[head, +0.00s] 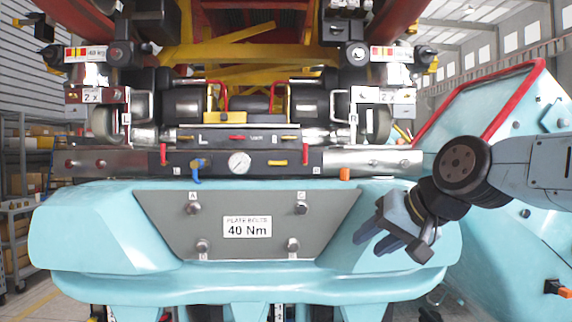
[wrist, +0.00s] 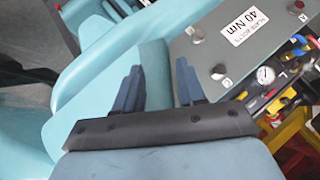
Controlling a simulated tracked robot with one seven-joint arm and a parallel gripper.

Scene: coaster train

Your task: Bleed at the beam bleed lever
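The dark beam runs across the middle of the head view. A round white-faced gauge (head: 239,162) sits on it and also shows in the wrist view (wrist: 265,75). A blue lever (head: 197,168) is left of the gauge and a yellow lever (head: 278,162) is right of it. I cannot read which lever is marked bleed. My gripper (head: 373,243) is open and empty, lower right of the beam, in front of the turquoise body. Its two fingers are apart in the wrist view (wrist: 158,82).
A grey plate (head: 160,225) marked 40 Nm, with several bolts, lies below the beam on the turquoise body (head: 90,240). A small orange block (head: 344,174) sits at the beam's right. A red-edged turquoise panel (head: 500,110) stands at the right. Space before the plate looks clear.

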